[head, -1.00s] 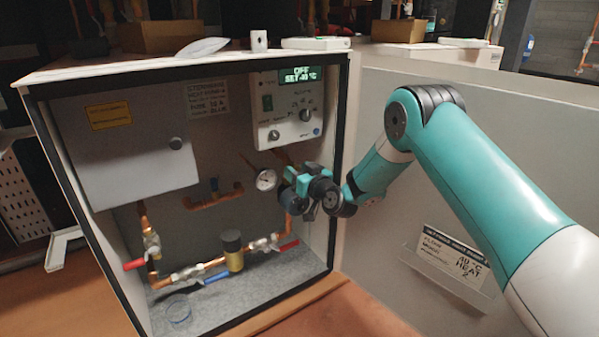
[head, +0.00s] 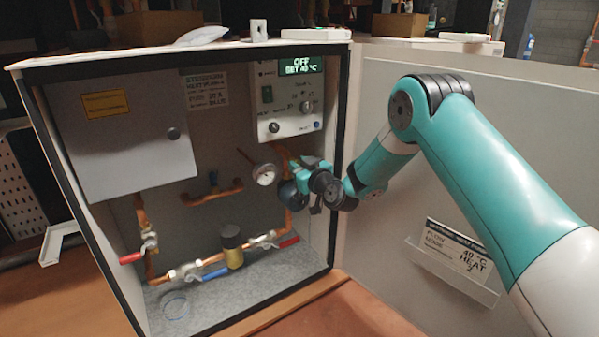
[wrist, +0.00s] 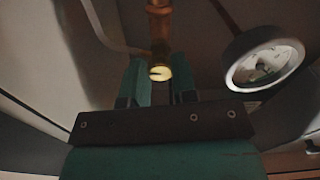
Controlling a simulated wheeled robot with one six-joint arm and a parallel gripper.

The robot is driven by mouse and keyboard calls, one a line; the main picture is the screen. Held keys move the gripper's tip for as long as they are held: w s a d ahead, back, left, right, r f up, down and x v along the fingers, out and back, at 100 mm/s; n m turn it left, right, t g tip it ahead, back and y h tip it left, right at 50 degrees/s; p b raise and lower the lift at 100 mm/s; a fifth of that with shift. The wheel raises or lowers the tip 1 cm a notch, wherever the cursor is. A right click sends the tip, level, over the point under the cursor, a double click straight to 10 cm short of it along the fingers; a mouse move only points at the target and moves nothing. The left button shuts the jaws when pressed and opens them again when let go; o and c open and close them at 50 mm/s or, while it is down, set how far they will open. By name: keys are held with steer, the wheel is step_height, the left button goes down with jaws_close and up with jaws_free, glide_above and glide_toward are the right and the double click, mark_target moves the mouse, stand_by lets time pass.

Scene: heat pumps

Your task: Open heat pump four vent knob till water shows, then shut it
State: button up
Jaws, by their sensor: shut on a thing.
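The open heat pump cabinet (head: 345,110) carries a label that seems to read heat pump 4 (head: 205,90). My gripper (head: 300,180) is inside it at the right, by the copper pipe below the control box. In the wrist view the brass vent knob (wrist: 158,73), with a dark slot on its face, sits between the two teal fingers of my gripper (wrist: 157,85), which are shut on it. In the head view my gripper hides the knob. I see no water at the knob.
A round gauge (head: 263,174) is close left of my gripper and also shows in the wrist view (wrist: 265,60). The control box (head: 288,100) above reads OFF, SET 40 °C. Red-handled valves (head: 288,242) and a clear dish (head: 176,306) are below. The open door (head: 400,200) stands right.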

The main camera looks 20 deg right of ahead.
steer(key=n+b, duration=0.1)
steer(key=b, duration=0.1)
steer(key=n+b, duration=0.2)
steer(key=shift+f+n, duration=0.25)
steer(key=shift+n, duration=0.05)
steer(key=n+b, duration=0.4)
steer(key=shift+r, duration=0.2)
steer(key=shift+n, duration=0.3)
steer(key=shift+r, duration=0.1)
steer(key=o, duration=0.9)
steer(key=shift+o, duration=0.2)
